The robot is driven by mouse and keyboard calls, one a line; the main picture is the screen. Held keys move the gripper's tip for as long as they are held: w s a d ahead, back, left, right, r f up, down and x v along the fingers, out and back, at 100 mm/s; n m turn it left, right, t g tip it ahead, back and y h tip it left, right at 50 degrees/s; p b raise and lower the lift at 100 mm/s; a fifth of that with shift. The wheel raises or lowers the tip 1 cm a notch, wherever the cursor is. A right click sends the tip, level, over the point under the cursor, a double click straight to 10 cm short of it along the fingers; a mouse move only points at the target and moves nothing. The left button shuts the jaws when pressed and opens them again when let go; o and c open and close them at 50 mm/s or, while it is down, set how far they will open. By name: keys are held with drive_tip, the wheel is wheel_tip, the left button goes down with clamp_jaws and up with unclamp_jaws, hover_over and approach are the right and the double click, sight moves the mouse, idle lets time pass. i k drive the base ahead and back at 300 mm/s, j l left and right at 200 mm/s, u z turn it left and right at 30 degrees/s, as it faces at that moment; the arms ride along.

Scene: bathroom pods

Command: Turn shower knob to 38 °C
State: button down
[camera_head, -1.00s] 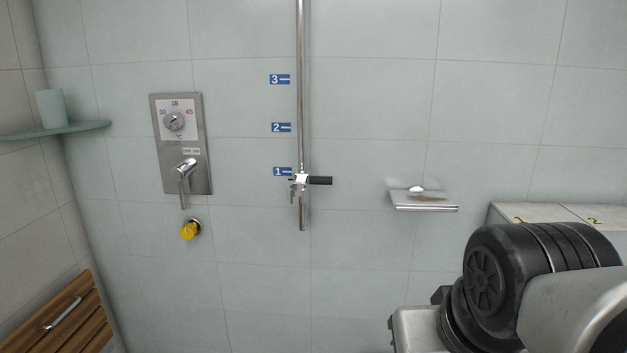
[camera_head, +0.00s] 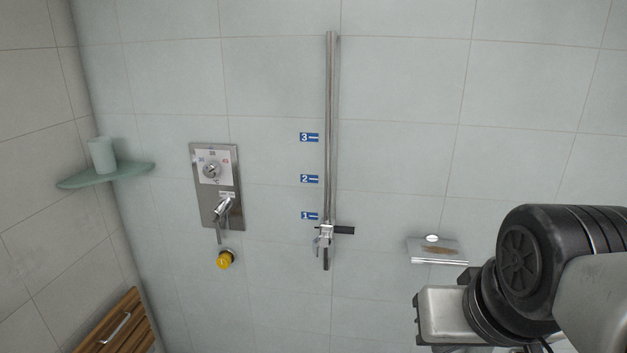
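The shower knob (camera_head: 211,171) is a small round metal dial on the upper part of a steel wall panel (camera_head: 232,196), left of the middle in the head view. A white scale plate around it carries 38 at the top, a blue 30 at the left and a red 45 at the right. The exact knob setting is too small to read. Below it on the panel is a lever handle (camera_head: 221,211). My arm fills the lower right, well apart from the panel. The fingers of my gripper are not visible.
A vertical rail (camera_head: 331,130) with a holder (camera_head: 325,235) and blue number labels stands right of the panel. A yellow knob (camera_head: 225,260) is below it. A shelf (camera_head: 106,175) with a cup (camera_head: 102,154), a slatted wooden seat (camera_head: 119,330) and a soap dish (camera_head: 437,251) are also on the walls.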

sight(213, 169)
drive_tip(key=j+u, duration=0.1)
drive_tip(key=u, duration=0.3)
drive_tip(key=i+u, duration=0.1)
drive_tip(key=u, duration=0.3)
drive_tip(key=j+u, duration=0.1)
drive_tip(key=u, duration=0.3)
drive_tip(key=i+u, duration=0.15)
drive_tip(key=u, duration=0.2)
